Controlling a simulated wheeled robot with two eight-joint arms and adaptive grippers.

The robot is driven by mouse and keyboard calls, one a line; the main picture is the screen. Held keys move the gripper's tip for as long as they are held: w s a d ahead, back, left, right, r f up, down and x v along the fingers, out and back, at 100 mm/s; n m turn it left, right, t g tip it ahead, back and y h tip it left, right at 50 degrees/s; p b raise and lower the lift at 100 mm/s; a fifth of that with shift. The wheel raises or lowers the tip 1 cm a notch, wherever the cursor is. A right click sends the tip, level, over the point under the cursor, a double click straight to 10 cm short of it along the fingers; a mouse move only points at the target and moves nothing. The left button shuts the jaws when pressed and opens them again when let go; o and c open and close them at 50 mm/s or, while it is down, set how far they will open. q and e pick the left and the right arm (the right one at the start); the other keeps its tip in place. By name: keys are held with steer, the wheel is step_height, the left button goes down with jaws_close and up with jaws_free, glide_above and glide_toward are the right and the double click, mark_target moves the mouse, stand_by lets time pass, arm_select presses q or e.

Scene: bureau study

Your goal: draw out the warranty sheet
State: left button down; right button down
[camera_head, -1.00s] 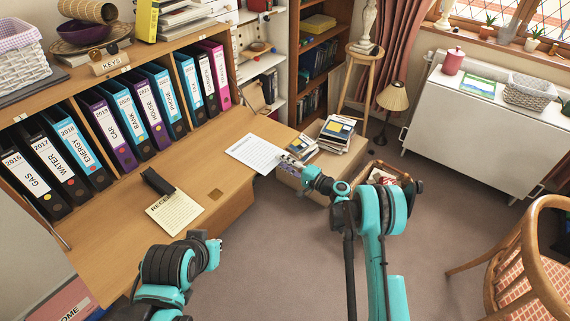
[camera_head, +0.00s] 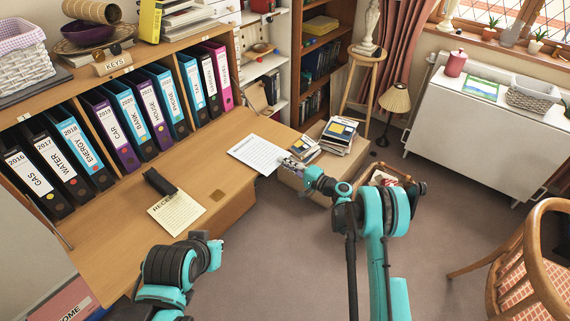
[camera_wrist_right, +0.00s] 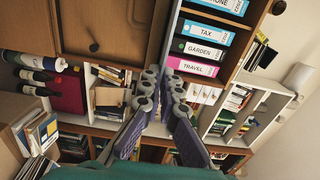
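The white printed sheet (camera_head: 256,154) lies flat on the right end of the wooden desk, close to the desk's edge. I take it to be the warranty sheet; its heading is too small to read. My right gripper (camera_head: 287,161) is at the sheet's right edge, by the desk edge. In the right wrist view its two fingers (camera_wrist_right: 164,88) stand a narrow gap apart, one on each side of the desk's line seen edge-on. No sheet face shows between them, and contact cannot be told. My left gripper (camera_head: 217,241) hangs off the desk's front, away from the sheet; its fingers are unclear.
A cream receipts page (camera_head: 177,213) lies on the desk (camera_head: 110,232) with a black object (camera_head: 159,182) at its top. Ring binders (camera_head: 122,128) line the back. A box with stacked books (camera_head: 338,135) stands right of my right gripper.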

steer(key=shift+d, duration=0.1)
steer(key=shift+v, duration=2.9)
